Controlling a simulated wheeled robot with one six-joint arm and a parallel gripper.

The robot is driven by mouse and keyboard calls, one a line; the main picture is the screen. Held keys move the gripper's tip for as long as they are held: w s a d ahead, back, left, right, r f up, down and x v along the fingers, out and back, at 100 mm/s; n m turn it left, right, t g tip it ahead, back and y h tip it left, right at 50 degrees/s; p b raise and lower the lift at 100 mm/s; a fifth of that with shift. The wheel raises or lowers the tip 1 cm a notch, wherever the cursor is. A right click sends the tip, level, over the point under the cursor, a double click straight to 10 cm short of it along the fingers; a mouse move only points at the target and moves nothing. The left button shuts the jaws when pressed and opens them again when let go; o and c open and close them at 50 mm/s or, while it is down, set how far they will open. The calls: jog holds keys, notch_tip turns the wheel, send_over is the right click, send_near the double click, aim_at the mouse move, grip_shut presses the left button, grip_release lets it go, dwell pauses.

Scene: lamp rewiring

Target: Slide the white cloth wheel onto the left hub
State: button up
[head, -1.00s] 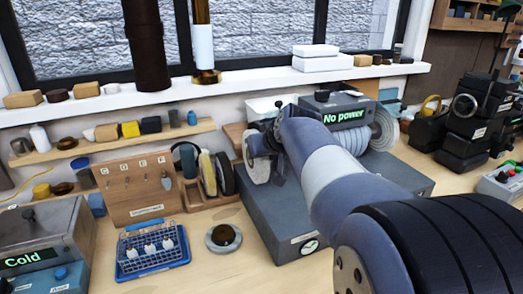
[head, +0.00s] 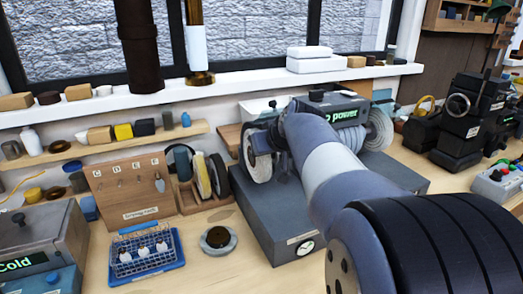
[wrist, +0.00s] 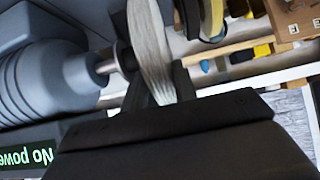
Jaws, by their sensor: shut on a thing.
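The white cloth wheel (head: 256,160) stands upright at the left end of the grey polishing machine (head: 290,215). It also shows pale and edge-on in the wrist view (wrist: 150,40). My gripper (wrist: 160,88) is shut on the wheel's rim, with dark fingers either side of it. In the head view the gripper is mostly hidden by my arm. The left hub (wrist: 120,60), a short metal shaft with a collar, points at the wheel's face from the grey motor housing (wrist: 50,80). Wheel and hub look lined up and very close or touching; I cannot tell whether the shaft is inside the bore.
A second wheel (head: 379,128) sits at the machine's right end. A "No power" display (head: 343,114) is on top. A blue wire basket (head: 145,252) and a round dish (head: 218,240) are in front.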

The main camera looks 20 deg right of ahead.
jog(key=shift+d, duration=0.25)
jog(key=shift+d+b, duration=0.3)
jog(key=shift+d, duration=0.15)
jog(key=shift+d, duration=0.2)
dwell(0.3)
jog(key=shift+d, duration=0.35)
jog(key=shift+d+b, duration=0.35)
jog(key=shift+d, duration=0.1)
dwell(0.7)
jog(key=o, duration=1)
jog(key=shift+c, duration=0.2)
jog(key=v, duration=1.1)
